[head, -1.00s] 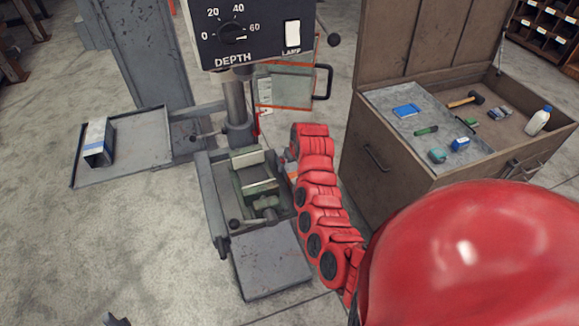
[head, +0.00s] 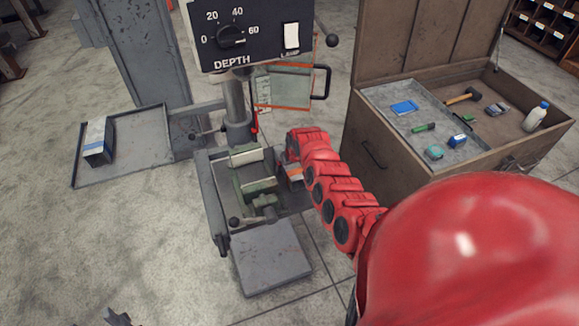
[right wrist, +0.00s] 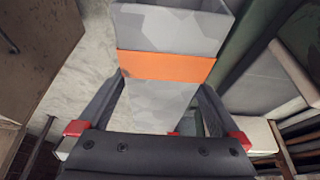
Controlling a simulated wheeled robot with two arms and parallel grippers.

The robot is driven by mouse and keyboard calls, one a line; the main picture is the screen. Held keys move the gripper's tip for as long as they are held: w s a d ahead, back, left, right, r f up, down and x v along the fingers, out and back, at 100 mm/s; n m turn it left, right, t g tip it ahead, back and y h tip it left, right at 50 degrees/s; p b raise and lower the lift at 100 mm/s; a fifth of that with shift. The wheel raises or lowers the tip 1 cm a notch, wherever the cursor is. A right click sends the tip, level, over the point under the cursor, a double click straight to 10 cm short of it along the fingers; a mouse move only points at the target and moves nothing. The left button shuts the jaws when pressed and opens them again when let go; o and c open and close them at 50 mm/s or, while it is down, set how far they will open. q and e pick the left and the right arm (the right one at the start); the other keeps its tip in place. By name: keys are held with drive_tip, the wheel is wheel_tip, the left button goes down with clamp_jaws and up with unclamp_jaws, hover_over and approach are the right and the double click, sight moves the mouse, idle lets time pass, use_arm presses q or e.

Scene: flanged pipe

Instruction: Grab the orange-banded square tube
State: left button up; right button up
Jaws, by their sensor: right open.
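The orange-banded square tube (right wrist: 165,67) fills the middle of the right wrist view, grey with one orange band. It also shows in the head view (head: 295,174), partly hidden by my red right arm, beside the green vise. My right gripper (right wrist: 160,88) is open, with its dark fingers on either side of the tube's near part. Any contact is not clear. In the head view its fingers are hidden behind the wrist. A small dark piece at the bottom left edge (head: 117,318) seems to be my left gripper; its jaws cannot be made out.
The green vise (head: 256,186) stands on the drill press table, under the depth-dial box (head: 245,35). A brown tool chest (head: 385,155) with small items stands close right of my arm.

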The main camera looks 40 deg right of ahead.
clamp_jaws()
idle(0.6)
